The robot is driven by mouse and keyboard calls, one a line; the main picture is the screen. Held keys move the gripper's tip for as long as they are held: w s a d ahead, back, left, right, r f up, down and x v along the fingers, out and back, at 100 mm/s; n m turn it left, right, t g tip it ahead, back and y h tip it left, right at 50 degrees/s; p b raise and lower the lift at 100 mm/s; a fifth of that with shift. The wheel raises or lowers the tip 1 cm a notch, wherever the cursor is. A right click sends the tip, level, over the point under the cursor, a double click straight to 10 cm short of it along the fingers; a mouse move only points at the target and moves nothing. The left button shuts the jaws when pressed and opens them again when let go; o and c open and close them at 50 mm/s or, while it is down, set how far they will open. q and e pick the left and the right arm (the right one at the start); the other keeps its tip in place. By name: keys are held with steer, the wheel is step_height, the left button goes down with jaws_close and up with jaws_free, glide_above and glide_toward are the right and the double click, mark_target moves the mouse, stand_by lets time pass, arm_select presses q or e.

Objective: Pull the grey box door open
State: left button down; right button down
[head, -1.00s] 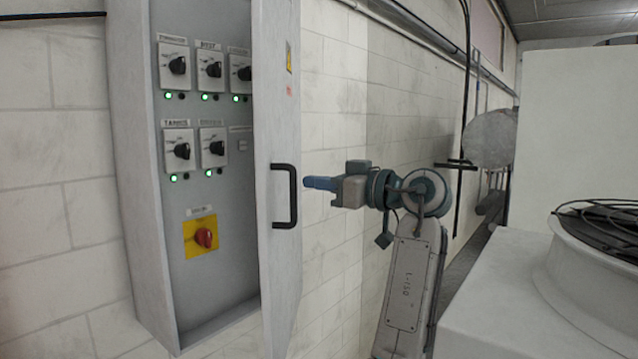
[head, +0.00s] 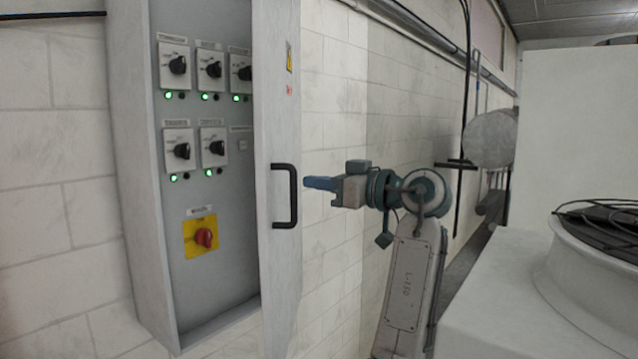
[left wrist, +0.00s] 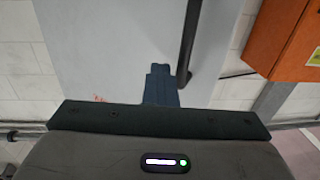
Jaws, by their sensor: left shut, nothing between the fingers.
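The grey box (head: 135,170) on the wall has its door (head: 276,100) standing open, swung out so the inside panel shows. The door bears a black bar handle (head: 285,195), upright in the head view. My left gripper (head: 320,183) is shut and empty, with blue fingers pointing left toward the door, a little to the right of the handle. In the left wrist view, the shut fingers (left wrist: 160,85) lie over the pale door face (left wrist: 105,45), beside the end of the handle (left wrist: 188,45). I cannot tell whether they touch it. My right gripper is not in view.
Inside the box are several black rotary switches (head: 180,151) and a red knob on a yellow plate (head: 204,238). A white block with a round cable-topped unit (head: 600,250) stands at right. An orange cabinet (left wrist: 285,40) shows in the left wrist view.

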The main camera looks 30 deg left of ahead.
arm_select(q)
steer(key=c, duration=1.8)
jaws_free()
steer(key=d+b, duration=0.5)
steer(key=d, duration=0.5)
steer(key=shift+w+d, duration=0.2)
steer(key=shift+d, duration=0.15)
